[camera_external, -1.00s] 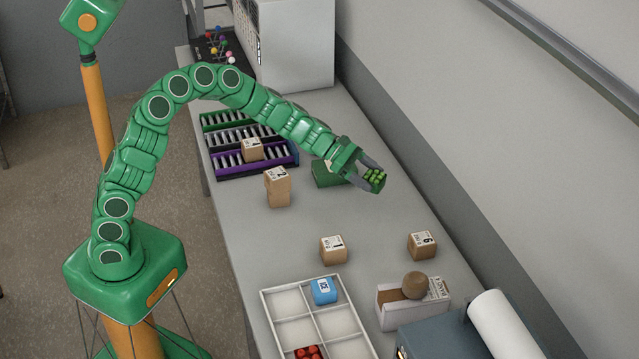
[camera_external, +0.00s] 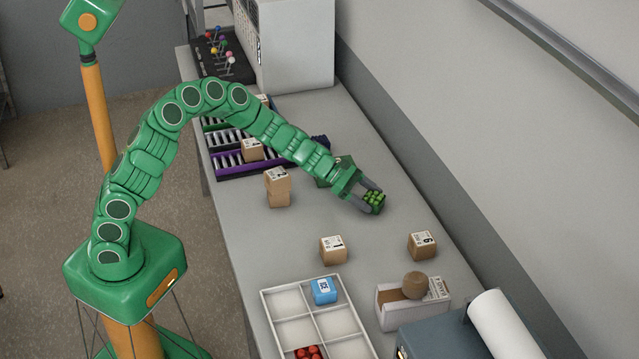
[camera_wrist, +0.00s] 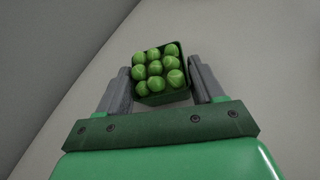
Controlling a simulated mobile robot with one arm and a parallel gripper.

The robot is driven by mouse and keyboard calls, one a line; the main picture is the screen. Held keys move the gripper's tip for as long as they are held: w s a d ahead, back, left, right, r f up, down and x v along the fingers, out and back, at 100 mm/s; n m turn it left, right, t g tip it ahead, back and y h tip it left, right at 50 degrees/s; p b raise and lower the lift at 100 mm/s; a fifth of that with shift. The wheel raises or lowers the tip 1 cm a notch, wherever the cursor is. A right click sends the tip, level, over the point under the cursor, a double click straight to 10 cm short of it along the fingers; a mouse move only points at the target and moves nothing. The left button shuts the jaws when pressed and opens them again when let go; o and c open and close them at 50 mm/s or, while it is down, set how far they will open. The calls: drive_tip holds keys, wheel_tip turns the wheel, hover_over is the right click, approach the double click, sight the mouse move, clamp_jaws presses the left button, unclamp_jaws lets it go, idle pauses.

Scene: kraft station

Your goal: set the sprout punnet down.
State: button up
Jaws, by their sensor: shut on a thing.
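The sprout punnet (camera_external: 374,201) is a small dark green tub filled with round green sprouts. My gripper (camera_external: 370,197) is shut on it, over the back right part of the bench. In the wrist view the punnet (camera_wrist: 158,72) sits between the two grey fingers of my gripper (camera_wrist: 160,84), sprouts facing the camera. I cannot tell whether its base touches the bench or is slightly above it.
The grey bench (camera_external: 300,215) is bare around the punnet.

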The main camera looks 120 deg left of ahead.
drive_tip(key=o, duration=1)
drive_tip(key=shift+o, duration=0.2)
drive_tip(key=shift+s+r, duration=0.25)
drive_tip(key=shift+s, duration=0.1)
drive_tip(key=shift+v, duration=5.6)
drive_tip(key=shift+d, duration=0.1)
